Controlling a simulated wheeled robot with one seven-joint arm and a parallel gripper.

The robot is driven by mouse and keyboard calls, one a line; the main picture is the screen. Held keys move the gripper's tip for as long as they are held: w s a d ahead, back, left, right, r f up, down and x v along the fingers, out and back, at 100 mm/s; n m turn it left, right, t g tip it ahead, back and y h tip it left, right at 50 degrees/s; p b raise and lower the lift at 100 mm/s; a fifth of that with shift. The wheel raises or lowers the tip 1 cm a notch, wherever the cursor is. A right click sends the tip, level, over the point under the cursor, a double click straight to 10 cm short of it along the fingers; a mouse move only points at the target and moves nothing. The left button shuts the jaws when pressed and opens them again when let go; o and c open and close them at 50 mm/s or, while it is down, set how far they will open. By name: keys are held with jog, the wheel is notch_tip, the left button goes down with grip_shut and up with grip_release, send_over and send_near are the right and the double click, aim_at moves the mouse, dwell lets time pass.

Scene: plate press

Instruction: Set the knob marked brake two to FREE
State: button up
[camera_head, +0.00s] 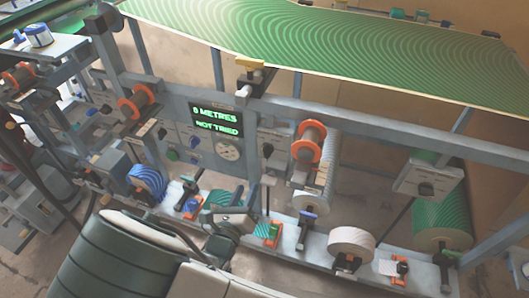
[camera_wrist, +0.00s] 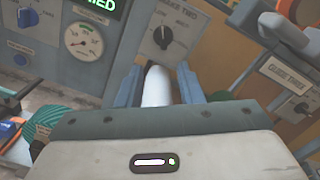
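The brake two knob (camera_wrist: 162,37) is a dark round knob on a grey plate, straight ahead of my gripper in the wrist view. Its label reads "...AKE TWO", and its pointer looks roughly upright. The small position words around it are too blurred to read surely. In the head view the knob (camera_head: 267,150) sits right of the round gauge. My gripper (camera_wrist: 158,78) is open, its two blue-grey fingers apart and short of the knob. A white cylinder shows between the fingers; I cannot tell whether it touches them. The gripper also shows in the head view (camera_head: 252,194).
A round gauge (camera_wrist: 83,40) and a blue knob (camera_wrist: 28,18) are left of the brake two plate. Another labelled knob (camera_wrist: 302,108) is at the right. The lit display (camera_head: 217,120) reads "0 METRES NOT TRIED". An orange-flanged roller (camera_head: 308,142) juts out right of the knob.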

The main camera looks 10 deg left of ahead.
aim_at(265, 155)
jog(key=w, duration=0.4)
jog(key=w+d, duration=0.1)
jog(key=w, duration=0.8)
jog(key=shift+d, duration=0.25)
grip_shut()
